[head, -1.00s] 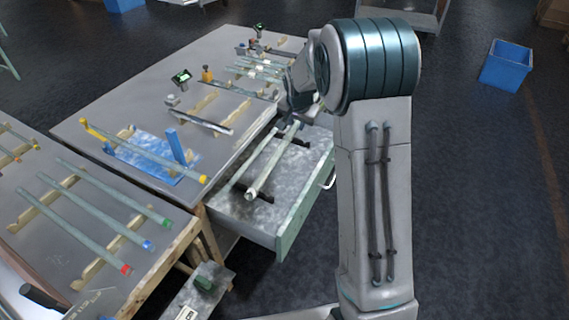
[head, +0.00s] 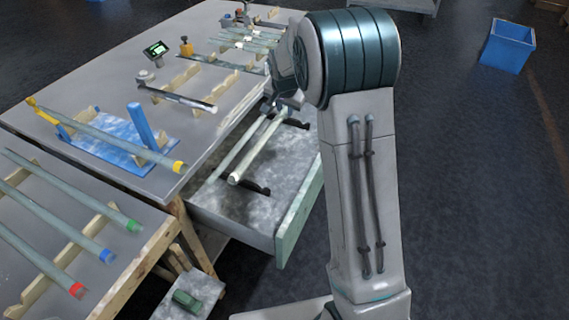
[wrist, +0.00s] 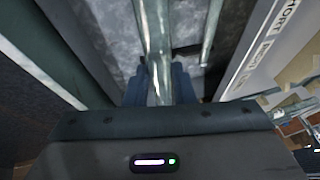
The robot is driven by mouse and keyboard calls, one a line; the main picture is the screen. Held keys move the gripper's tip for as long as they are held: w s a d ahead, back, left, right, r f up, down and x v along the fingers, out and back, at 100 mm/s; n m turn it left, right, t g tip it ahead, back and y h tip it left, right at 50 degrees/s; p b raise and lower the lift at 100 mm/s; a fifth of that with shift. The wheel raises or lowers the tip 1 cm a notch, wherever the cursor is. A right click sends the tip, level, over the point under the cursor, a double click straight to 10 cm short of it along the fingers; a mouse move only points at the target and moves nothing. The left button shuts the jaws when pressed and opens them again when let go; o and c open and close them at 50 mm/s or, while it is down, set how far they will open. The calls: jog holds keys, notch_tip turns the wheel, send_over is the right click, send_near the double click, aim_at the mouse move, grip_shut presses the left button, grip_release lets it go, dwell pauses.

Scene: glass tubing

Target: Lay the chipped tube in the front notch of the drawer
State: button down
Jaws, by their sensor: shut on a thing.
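The open drawer (head: 230,212) sticks out from the bench, with dark notched supports (head: 260,188) inside. Two pale glass tubes lie along it in the head view. My gripper (wrist: 161,84) is shut on the right-hand one, the chipped tube (head: 256,148), which runs between the fingers in the wrist view (wrist: 154,30). Its near end is by the front dark support; whether it touches the notch I cannot tell. The other tube (head: 236,152) lies to its left, apart from it, and shows right of it in the wrist view (wrist: 212,28). The chip is too small to see.
The drawer front panel (head: 300,215) stands close beside my arm. The bench (head: 95,72) left of the drawer carries a blue fixture (head: 112,146) with a yellow-ended tube and several racked tubes. A nearer table (head: 125,262) holds tubes with coloured ends.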

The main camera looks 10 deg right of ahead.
notch_tip(320, 180, down, 16)
jog(key=b, duration=0.6)
jog(key=shift+a+r, duration=0.1)
jog(key=shift+f+b, duration=0.3)
jog(key=shift+f, duration=0.05)
jog(key=c, duration=1.2)
grip_release()
jog(key=shift+r, duration=0.1)
